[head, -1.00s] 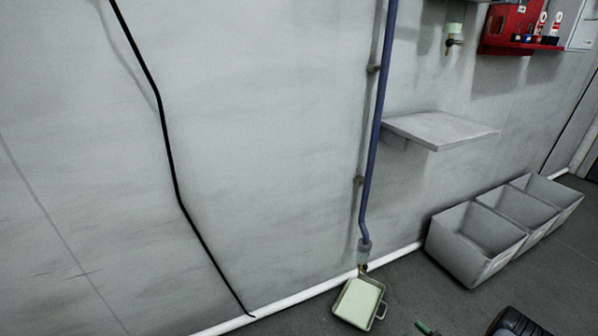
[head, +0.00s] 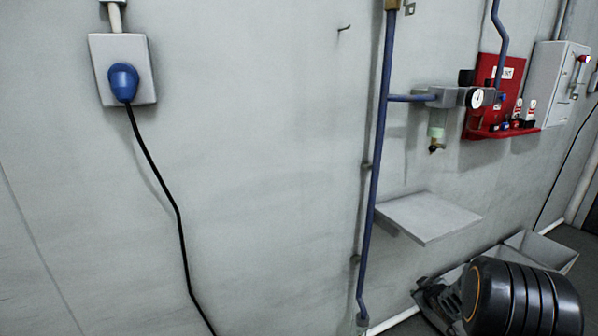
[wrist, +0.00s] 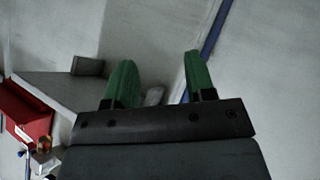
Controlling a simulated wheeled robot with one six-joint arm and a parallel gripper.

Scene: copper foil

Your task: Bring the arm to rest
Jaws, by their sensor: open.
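My gripper shows in the wrist view (wrist: 160,82) with two green fingers spread apart and nothing between them. It is open and faces the grey wall, with the blue pipe just beyond the right finger. In the head view my dark arm and wrist (head: 525,298) fill the lower right corner. The gripper end there (head: 436,296) is small and dark, below the grey shelf, and its fingers are hard to make out.
A grey shelf (head: 428,217) juts from the wall above my arm. A blue pipe (head: 373,190) runs down the wall. Grey bins (head: 545,250) are partly hidden behind my arm. A red panel (head: 497,100) and a gauge unit (head: 455,97) hang higher. The wall's middle is clear.

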